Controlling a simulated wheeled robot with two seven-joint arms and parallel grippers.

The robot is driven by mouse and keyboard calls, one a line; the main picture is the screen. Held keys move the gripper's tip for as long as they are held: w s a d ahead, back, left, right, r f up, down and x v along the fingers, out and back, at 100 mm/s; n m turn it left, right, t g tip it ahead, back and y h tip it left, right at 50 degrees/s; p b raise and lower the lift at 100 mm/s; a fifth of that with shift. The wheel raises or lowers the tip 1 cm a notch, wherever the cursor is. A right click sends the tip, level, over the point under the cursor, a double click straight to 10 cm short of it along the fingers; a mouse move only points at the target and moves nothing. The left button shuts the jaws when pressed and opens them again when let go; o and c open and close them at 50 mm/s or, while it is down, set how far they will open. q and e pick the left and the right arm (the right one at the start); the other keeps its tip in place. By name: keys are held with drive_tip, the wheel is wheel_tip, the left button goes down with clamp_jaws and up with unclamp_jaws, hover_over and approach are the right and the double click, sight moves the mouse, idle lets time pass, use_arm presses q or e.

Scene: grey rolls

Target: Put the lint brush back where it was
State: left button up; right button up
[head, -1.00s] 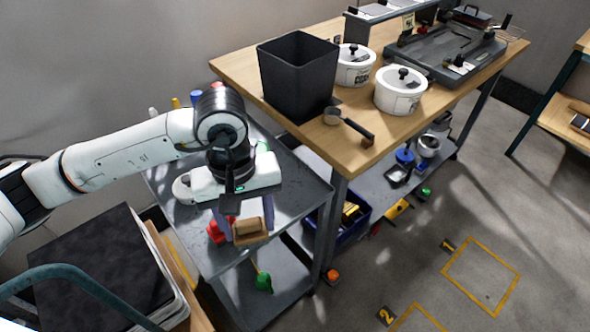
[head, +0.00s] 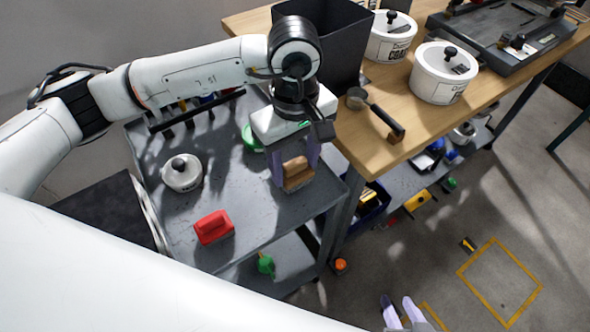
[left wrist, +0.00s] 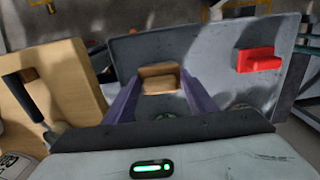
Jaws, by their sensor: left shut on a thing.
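The lint brush (head: 297,173), a brown wooden block shape, is held between the purple fingers of my left gripper (head: 294,166). It is over the right front part of the grey cart's top (head: 215,275); I cannot tell whether it touches the surface. In the left wrist view the brush (left wrist: 159,78) sits between the fingertips, with the cart top behind it. My right gripper (head: 402,312) shows only its two fingers at the bottom edge of the head view, apart and with nothing between them.

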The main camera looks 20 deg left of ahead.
sight(295, 173)
use_arm(q)
drive_tip(key=shift+f, duration=1.55)
drive_tip(key=shift+f, duration=0.1)
drive_tip(key=o, duration=1)
drive_tip(key=shift+o, duration=0.2)
wheel_tip(295, 173, up, 12)
drive_tip(key=shift+r, duration=0.15)
